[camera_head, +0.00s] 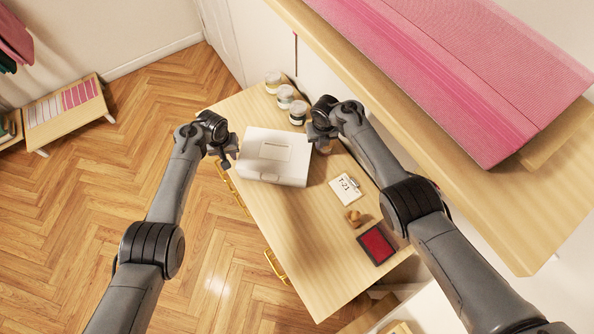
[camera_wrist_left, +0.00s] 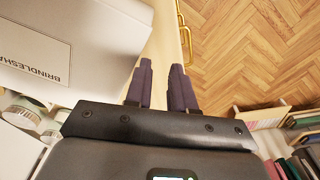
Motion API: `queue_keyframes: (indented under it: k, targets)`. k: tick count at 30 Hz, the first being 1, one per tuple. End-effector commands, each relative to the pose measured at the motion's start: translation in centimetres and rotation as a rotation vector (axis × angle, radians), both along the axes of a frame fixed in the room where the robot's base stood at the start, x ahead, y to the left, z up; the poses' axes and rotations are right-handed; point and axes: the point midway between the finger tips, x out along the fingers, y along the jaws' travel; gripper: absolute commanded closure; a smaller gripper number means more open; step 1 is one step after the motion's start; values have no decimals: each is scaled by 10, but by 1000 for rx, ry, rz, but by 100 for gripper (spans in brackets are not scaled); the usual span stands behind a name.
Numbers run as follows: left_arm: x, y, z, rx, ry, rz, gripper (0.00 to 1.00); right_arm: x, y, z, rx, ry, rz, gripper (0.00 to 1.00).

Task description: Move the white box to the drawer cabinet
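The white box (camera_head: 275,157) lies closed on the wooden top (camera_head: 300,232) of a unit with gold handles, which looks like the drawer cabinet. My left gripper (camera_head: 229,158) is at the box's left side, very close to it; I cannot tell if they touch. In the left wrist view the left gripper's two dark fingers (camera_wrist_left: 162,80) are a little apart with nothing between them. The box (camera_wrist_left: 62,45), with printed lettering, is to their left. My right gripper (camera_head: 318,140) is by the box's right side; its fingers are too unclear to read.
Several jars (camera_head: 285,97) stand behind the box. A "T-21" card (camera_head: 345,188), a small wooden item (camera_head: 354,217) and a red pad (camera_head: 377,244) lie to its right and front. A shelf with pink fabric (camera_head: 450,70) overhangs at right. The unit's front top is clear.

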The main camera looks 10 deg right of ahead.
Motion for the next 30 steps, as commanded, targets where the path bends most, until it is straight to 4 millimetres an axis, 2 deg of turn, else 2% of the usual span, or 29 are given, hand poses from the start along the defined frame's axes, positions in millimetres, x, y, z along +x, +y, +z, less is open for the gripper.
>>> queue_keyframes:
  k: [7, 12, 23, 30]
  targets:
    - [0, 3, 0, 2, 1, 2, 75, 0, -3, 0, -3, 1, -2, 100]
    - [0, 3, -1, 3, 2, 2, 75, 0, -4, 0, -4, 1, -3, 75]
    - [0, 3, 1, 3, 2, 3, 75, 0, -4, 0, -4, 1, -4, 75]
    - [-1, 3, 18, 1, 1, 3, 75, 0, -4, 0, -4, 1, -4, 75]
